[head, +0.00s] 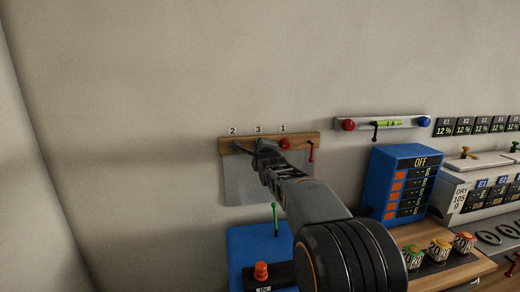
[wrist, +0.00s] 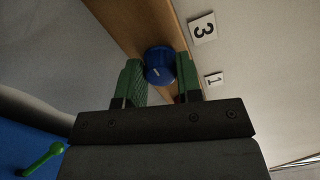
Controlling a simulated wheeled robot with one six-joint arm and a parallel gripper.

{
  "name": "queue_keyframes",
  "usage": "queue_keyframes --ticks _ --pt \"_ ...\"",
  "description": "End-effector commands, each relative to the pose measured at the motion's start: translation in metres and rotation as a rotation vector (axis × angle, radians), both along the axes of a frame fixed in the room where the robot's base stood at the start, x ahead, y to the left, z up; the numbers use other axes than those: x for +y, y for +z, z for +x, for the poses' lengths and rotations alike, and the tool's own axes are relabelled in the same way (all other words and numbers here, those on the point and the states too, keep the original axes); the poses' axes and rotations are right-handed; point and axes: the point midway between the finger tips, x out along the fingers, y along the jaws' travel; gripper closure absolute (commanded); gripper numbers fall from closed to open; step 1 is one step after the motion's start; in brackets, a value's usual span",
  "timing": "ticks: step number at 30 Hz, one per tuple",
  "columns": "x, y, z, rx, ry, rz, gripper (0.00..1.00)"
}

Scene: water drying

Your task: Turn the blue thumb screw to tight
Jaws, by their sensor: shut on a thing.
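The blue thumb screw (wrist: 158,66) sits on the wooden rail (wrist: 138,28) and shows in the wrist view between the two green finger pads. My gripper (wrist: 161,74) is shut on the blue screw, one pad on each side of it. A pale mark shows on the screw's face. In the head view my gripper (head: 262,150) is at the rail (head: 228,142), near the label 3 (head: 258,129), and hides the blue screw there.
A red knob (head: 284,144) and a red lever (head: 311,151) are close on the right along the rail. Labels 2 (head: 233,131) and 1 (head: 282,128) are above it. A blue box (head: 404,185) marked OFF stands to the right. The wall at left is bare.

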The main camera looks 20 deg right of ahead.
Motion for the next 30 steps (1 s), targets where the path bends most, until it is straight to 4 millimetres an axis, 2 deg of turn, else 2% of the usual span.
queue_keyframes --ticks 4,5,12,19,23,26,30 --pt "0.0 0.002 0.0 -0.005 0.001 -0.002 0.91" --pt "0.0 0.002 0.0 -0.005 0.001 -0.002 0.65" --pt "0.0 0.001 0.0 -0.003 0.0 -0.003 0.42" --pt "0.0 0.001 0.0 -0.001 0.0 -0.002 0.42" --pt "0.001 0.0 -0.007 -0.001 0.0 -0.002 0.42" --pt "0.004 0.001 -0.021 -0.002 -0.001 -0.003 0.42" --pt "0.01 0.0 -0.049 -0.004 0.0 -0.003 0.42"
